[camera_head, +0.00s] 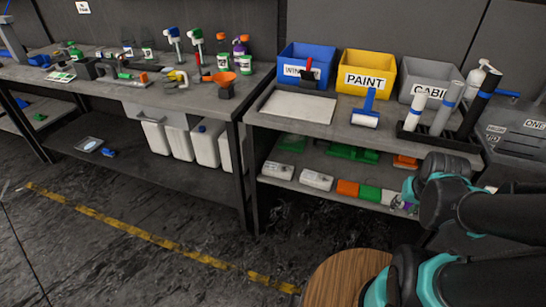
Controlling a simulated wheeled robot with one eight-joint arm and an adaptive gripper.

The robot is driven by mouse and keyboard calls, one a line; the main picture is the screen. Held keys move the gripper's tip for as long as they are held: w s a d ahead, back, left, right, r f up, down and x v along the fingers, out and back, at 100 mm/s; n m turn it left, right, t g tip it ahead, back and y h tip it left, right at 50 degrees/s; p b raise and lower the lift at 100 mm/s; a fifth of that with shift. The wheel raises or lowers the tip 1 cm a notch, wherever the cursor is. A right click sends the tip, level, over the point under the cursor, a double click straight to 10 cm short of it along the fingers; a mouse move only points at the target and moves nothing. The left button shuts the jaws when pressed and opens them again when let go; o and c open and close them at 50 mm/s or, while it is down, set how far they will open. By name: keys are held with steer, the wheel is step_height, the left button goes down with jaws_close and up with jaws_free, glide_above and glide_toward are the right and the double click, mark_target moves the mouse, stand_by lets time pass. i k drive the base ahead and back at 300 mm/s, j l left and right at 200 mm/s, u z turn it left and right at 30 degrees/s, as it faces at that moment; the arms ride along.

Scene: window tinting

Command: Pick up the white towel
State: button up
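A flat, pale white rectangle (298,107) lies on the top of the right bench (330,128), in front of the blue bin. It may be the white towel, but I cannot tell cloth from a flat sheet here. Two small white blocks, one at the left (278,171) and one beside it (317,180), lie on the lower shelf; they could be folded cloth or packs. My dark and teal arm comes in from the right edge, in front of the shelf's right end. No gripper fingers can be made out.
Blue (306,62), yellow (366,72) and grey (430,80) bins stand behind. A blue-handled roller (366,110) and a black rack (440,138) with tubes are to the right. A round wooden top (342,280) is in the foreground. The left bench (130,89) holds tools; floor before it is clear.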

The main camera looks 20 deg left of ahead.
mark_target(282, 171)
steer(key=i+j, duration=0.15)
steer(key=j, duration=0.25)
steer(key=i+j, duration=0.1)
steer(key=j, duration=0.25)
steer(key=i+j, duration=0.15)
steer(key=j, duration=0.25)
steer(key=i+j, duration=0.1)
steer(key=j, duration=0.25)
steer(key=i+j, duration=0.15)
steer(key=j, duration=0.25)
